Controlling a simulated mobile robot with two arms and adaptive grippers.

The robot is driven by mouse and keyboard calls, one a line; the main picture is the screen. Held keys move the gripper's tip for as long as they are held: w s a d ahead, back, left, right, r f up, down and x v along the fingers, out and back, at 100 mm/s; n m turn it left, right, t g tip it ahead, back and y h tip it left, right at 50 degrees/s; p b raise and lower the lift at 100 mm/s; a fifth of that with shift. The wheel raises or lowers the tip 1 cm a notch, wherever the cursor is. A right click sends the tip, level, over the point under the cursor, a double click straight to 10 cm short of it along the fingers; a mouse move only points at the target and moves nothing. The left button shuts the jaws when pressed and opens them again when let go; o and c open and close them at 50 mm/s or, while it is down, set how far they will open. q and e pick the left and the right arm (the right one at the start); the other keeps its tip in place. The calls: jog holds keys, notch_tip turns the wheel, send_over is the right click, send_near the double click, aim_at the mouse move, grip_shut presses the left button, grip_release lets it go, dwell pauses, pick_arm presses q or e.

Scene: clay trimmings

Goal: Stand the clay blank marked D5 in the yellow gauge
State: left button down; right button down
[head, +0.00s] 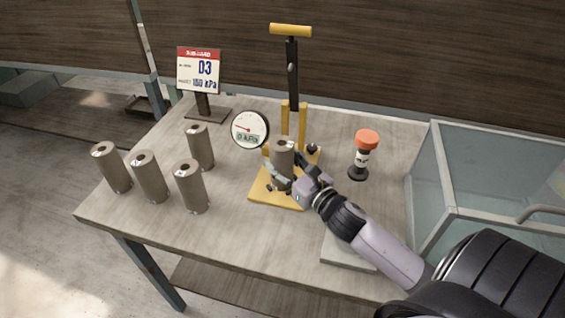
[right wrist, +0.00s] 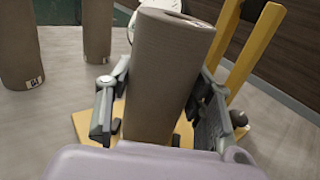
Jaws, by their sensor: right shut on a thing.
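A grey-brown clay blank (head: 282,158) is between the fingers of my right gripper (head: 287,179), over the yellow gauge's base (head: 262,191). My right gripper is shut on this blank, with a finger on each side in the right wrist view, where the blank (right wrist: 165,70) looks slightly tilted. I cannot tell whether its bottom touches the base. The mark on its top is too small to read. The yellow gauge has an upright post with a yellow handle (head: 290,31) and a round dial (head: 249,129) reading 0 kPa. My left gripper is out of view.
Several similar blanks stand at the left of the table, including one nearest the gauge (head: 199,147); their marks are unreadable. A sign (head: 199,71) reads D3 and 150 kPa. An orange-capped bottle (head: 363,153) and a glass-walled tank (head: 437,185) stand to the right.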

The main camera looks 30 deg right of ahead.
jog(key=c, duration=0.8)
grip_release()
jog(key=shift+f, duration=0.1)
jog(key=shift+o, duration=0.2)
jog(key=s, duration=0.3)
jog(key=s+b, duration=0.1)
jog(key=s, duration=0.7)
jog(key=shift+d+b, duration=0.3)
jog(key=shift+b, duration=0.1)
jog(key=shift+s, duration=0.5)
